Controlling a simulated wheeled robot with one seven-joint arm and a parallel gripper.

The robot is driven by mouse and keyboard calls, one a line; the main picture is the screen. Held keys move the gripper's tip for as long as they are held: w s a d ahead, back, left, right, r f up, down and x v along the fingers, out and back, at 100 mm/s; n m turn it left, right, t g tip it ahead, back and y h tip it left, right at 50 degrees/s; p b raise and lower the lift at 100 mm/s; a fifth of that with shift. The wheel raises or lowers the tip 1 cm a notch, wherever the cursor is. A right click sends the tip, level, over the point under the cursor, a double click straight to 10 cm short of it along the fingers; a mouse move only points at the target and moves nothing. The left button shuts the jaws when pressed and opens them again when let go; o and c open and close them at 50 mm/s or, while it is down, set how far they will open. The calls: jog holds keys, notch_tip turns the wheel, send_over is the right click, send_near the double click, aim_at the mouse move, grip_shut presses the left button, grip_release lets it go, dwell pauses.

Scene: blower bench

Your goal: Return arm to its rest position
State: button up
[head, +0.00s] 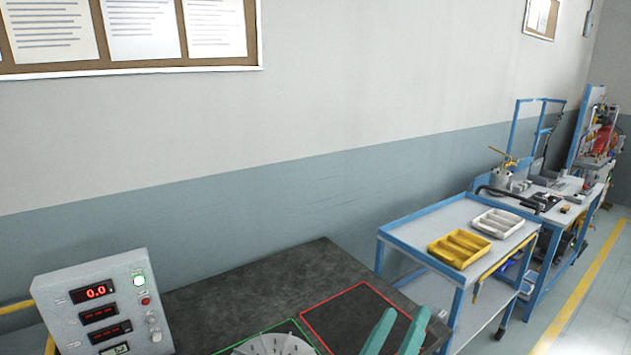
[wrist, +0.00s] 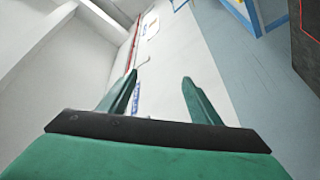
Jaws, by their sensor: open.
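My gripper (head: 397,332) shows at the bottom edge of the head view, its two green fingers apart and nothing between them. It is in front of the dark bench top (head: 240,280), over or near the red-outlined square. In the wrist view my gripper (wrist: 160,85) is also open and empty, with wall and floor beyond the fingers. The rest of my arm is out of the head view.
A grey control box (head: 75,290) with red displays stands at the bench's left. A pale round part (head: 268,346) lies in a green outline. A blue trolley (head: 395,238) with yellow (head: 459,248) and white (head: 498,223) trays stands right. The wall rises behind.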

jog(key=s+a+f+n+y, duration=0.2)
jog(key=s+a+f+y, duration=0.15)
jog(key=f, duration=0.35)
jog(key=s+a+f+n+t+y, duration=0.1)
jog(key=s+a+f+n+y, duration=0.2)
jog(key=f, duration=0.4)
jog(key=s+a+f+n+y, duration=0.1)
jog(key=s+f+n+y, duration=0.1)
jog(key=s+f+y, duration=0.4)
jog(key=s+a+f+m+g, duration=0.1)
jog(key=s+a+f+m, duration=0.1)
jog(key=s, duration=0.5)
jog(key=s+a+f+m+g, duration=0.1)
jog(key=s+a+f+m, duration=0.2)
jog(key=s, duration=0.5)
jog(key=s+a+f+m+g, duration=0.1)
jog(key=s+a+f+m, duration=0.2)
jog(key=s+f, duration=0.2)
jog(key=s, duration=0.3)
jog(key=shift+a, duration=0.2)
